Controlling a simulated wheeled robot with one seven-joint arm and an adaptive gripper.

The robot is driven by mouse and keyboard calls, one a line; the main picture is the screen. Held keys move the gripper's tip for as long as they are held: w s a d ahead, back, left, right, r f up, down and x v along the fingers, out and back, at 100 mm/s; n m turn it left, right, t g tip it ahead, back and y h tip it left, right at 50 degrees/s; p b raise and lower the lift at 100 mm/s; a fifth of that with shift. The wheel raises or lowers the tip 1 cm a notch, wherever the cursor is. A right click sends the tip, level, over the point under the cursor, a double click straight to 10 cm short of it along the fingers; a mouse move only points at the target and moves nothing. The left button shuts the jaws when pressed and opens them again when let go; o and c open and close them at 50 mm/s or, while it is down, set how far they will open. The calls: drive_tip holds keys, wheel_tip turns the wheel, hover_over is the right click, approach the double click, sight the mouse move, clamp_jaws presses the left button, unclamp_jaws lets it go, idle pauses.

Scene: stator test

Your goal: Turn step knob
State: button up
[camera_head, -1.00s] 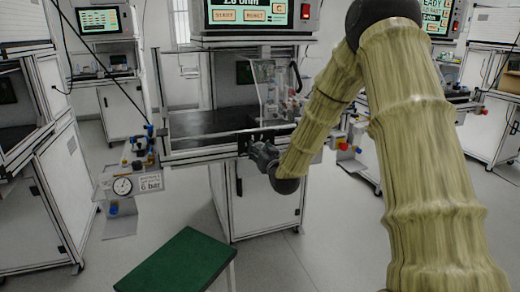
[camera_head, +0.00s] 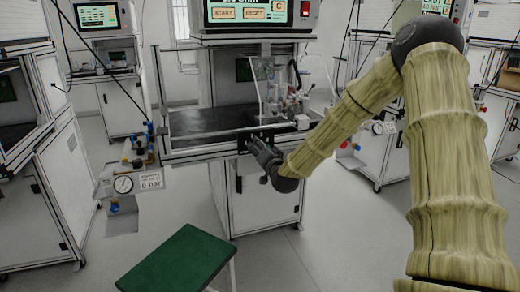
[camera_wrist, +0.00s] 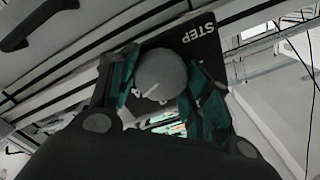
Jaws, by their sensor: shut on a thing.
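The step knob (camera_wrist: 160,74) is a round grey knob with a white pointer line, in the wrist view. It sits on a black panel (camera_wrist: 193,50) lettered "STEP". My gripper (camera_wrist: 165,85) has its teal-padded fingers on both sides of the knob and is shut on it. The pointer line slants in the picture; scale marks beside the knob are partly covered by the fingers. In the head view, my gripper (camera_head: 258,150) is at the front edge of the test bench, and the knob is hidden there.
The bench (camera_head: 205,125) has a dark top with a clear fixture (camera_head: 272,85) and a screen (camera_head: 250,12) above. A pressure gauge (camera_head: 123,185) hangs at its left. A green-topped stool (camera_head: 180,258) stands in front. Other benches stand left and right.

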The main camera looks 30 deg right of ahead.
idle(0.3)
drive_tip(key=o, duration=1)
drive_tip(key=shift+d, duration=0.1)
drive_tip(key=shift+o, duration=0.2)
drive_tip(key=shift+s, duration=0.1)
drive_tip(key=v, duration=1.2)
